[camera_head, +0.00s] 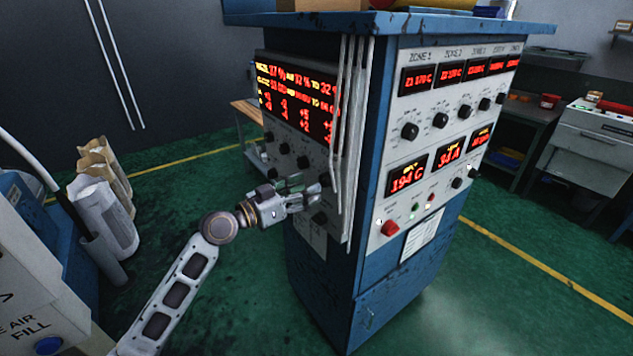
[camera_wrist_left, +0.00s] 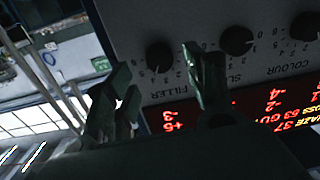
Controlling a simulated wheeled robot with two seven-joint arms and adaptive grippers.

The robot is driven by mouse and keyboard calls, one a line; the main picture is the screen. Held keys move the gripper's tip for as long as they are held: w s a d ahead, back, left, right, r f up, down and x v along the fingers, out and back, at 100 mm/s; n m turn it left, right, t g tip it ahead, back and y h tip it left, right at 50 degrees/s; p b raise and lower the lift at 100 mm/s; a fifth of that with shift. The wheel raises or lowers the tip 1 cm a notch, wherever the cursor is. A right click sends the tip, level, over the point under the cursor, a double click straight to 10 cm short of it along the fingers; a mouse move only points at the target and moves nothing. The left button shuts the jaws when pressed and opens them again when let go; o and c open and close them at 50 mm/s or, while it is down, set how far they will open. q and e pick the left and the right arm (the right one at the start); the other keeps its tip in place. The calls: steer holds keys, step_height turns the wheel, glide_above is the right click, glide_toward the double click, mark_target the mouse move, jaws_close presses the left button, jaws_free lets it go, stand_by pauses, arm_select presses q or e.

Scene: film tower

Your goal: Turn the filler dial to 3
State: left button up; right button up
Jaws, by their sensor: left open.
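The filler dial (camera_wrist_left: 158,55) is a round black knob on a grey panel, with the word FILLER printed beside it; the left wrist view shows it upside down. Its pointer is too dark to read. My left gripper (camera_wrist_left: 156,62) is open, with one finger on each side of the dial in that view. I cannot tell whether the fingers touch it. In the head view my left gripper (camera_head: 306,190) is at the right end of the cabinet's left face, in front of the panel, and hides this dial. My right gripper is not in view.
Other black dials (camera_wrist_left: 237,40) sit beside it on the panel, by a red-lit display (camera_head: 295,95). Pale vertical pipes (camera_head: 350,130) run down the blue cabinet's (camera_head: 375,285) corner, close to my gripper. White sacks (camera_head: 105,215) stand at left. Green floor is open around the cabinet.

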mark_target(322, 181)
arm_select(q)
steer(key=x, duration=0.2)
steer(key=shift+w+d+r+p, duration=0.1)
steer(key=shift+w+d+p, duration=0.15)
steer(key=shift+p, duration=0.05)
steer(key=shift+w+d, duration=0.45)
steer(key=shift+d, duration=0.15)
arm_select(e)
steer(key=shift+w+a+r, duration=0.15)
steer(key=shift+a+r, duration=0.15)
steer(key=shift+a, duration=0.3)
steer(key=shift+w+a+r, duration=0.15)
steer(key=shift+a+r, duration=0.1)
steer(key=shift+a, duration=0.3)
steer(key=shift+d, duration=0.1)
arm_select(q)
steer(key=shift+c, duration=0.9)
steer(key=c, duration=0.9)
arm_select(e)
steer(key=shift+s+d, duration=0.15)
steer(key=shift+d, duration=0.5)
